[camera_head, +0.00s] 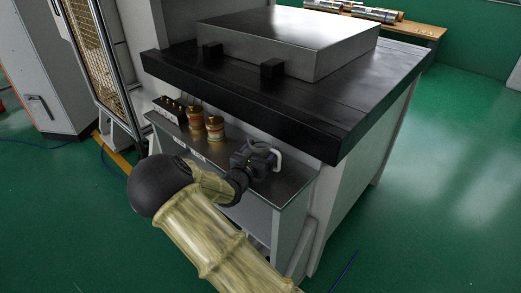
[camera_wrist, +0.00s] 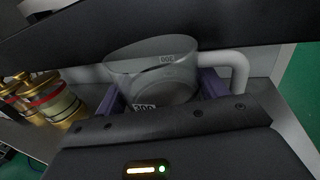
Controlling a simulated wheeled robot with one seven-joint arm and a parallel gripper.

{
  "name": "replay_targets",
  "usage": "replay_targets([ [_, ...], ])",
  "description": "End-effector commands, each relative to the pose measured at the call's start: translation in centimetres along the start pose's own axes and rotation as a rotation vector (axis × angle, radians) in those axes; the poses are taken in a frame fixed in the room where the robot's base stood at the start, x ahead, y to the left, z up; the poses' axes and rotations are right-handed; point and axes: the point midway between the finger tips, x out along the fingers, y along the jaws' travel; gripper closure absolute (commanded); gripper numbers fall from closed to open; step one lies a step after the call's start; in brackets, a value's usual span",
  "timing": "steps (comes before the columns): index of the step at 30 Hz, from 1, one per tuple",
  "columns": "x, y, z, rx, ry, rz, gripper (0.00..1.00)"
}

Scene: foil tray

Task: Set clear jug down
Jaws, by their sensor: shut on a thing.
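The clear jug (camera_wrist: 150,55) is a see-through grey vessel with dark-on-light labels and a pale handle on its right in the wrist view. In the head view mostly its white handle (camera_head: 279,157) shows; my gripper hides much of the rest. My gripper (camera_head: 252,161) is shut on the jug, with its purple fingers on either side of the body in the wrist view (camera_wrist: 160,92). The jug is over the low grey shelf (camera_head: 288,188), in front of the dark bench edge. I cannot tell whether its base touches the shelf.
The thick black bench top (camera_head: 310,118) overhangs close behind the jug. The shelf's right end looks clear.

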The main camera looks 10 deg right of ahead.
Motion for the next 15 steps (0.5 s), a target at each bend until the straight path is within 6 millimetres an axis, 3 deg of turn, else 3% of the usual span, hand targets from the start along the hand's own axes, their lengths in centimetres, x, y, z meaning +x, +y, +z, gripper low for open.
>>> replay_targets([
  [8,0.03,-0.01,-0.3,0.001,-0.001,0.0,0.58],
  [9,0.02,-0.02,-0.27,0.0,0.0,-0.001,0.23],
  [12,0.06,-0.07,-0.24,0.0,0.0,-0.001,0.07],
  [15,0.05,-0.06,-0.24,0.0,0.0,-0.001,0.07],
])
